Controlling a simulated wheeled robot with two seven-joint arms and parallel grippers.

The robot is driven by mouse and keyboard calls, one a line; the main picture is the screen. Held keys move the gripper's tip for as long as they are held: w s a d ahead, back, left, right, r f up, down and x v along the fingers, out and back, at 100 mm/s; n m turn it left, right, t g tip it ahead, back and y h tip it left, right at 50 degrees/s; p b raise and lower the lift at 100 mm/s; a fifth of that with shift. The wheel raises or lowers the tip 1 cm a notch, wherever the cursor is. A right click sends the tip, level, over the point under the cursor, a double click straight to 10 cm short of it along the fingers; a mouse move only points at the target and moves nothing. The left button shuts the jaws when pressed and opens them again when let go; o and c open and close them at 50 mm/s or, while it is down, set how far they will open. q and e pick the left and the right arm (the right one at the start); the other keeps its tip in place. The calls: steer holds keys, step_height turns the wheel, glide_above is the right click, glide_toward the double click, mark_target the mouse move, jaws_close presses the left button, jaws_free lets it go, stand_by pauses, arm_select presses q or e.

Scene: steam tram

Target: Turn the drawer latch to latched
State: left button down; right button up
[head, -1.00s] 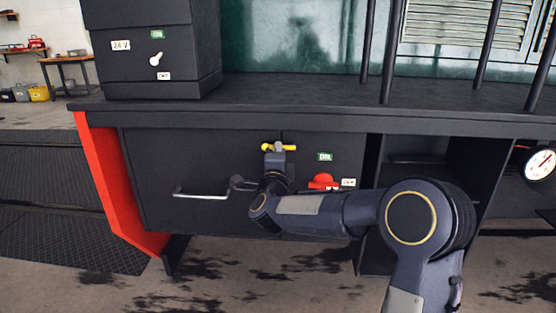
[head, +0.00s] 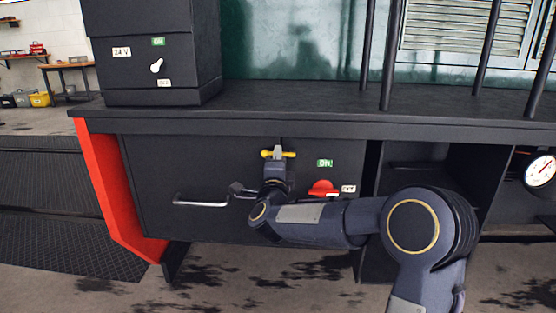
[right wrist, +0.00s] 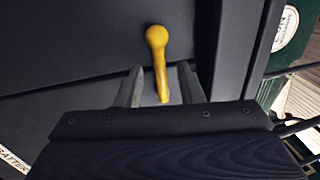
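The drawer latch (head: 289,154) is a yellow bar with a rounded end, lying level on the dark drawer front, right of the silver drawer handle (head: 200,202). My right gripper (head: 278,152) is at the latch and hides its middle. In the right wrist view the latch (right wrist: 157,45) reaches down between the two grey fingers of the gripper (right wrist: 160,85). The fingers are apart, with a gap on each side of the bar. Part of the bar's lower end is hidden by the gripper body. My left gripper is not in view.
A red knob (head: 322,187) with a green ON label (head: 325,163) sits right of the latch, close above my forearm. The dark worktop (head: 300,95) overhangs the drawer. Black posts rise at the right. A box with a white switch (head: 156,66) stands on top at left.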

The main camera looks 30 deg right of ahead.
steer(key=p+v, duration=0.1)
steer(key=v, duration=0.6)
steer(key=shift+s, duration=0.2)
steer(key=shift+a+r, duration=0.1)
steer(key=s+a+f+n+g+y, duration=0.1)
steer(key=s+a+n+y, duration=0.5)
steer(key=s+n+y, duration=0.5)
steer(key=s+a+f+n+g+y, duration=0.2)
steer(key=s+f+n+g, duration=0.35)
steer(key=s, duration=0.55)
steer(key=s+a+f+n+g+y, duration=0.1)
steer(key=s+f+n+g+y, duration=0.1)
steer(key=s+f+n+g, duration=0.6)
steer(key=s+r+m+t+p, duration=0.1)
steer(key=s+r+t+p, duration=0.2)
steer(key=r+p, duration=3.5)
steer(key=shift+a+p, duration=0.2)
steer(key=shift+p, duration=0.15)
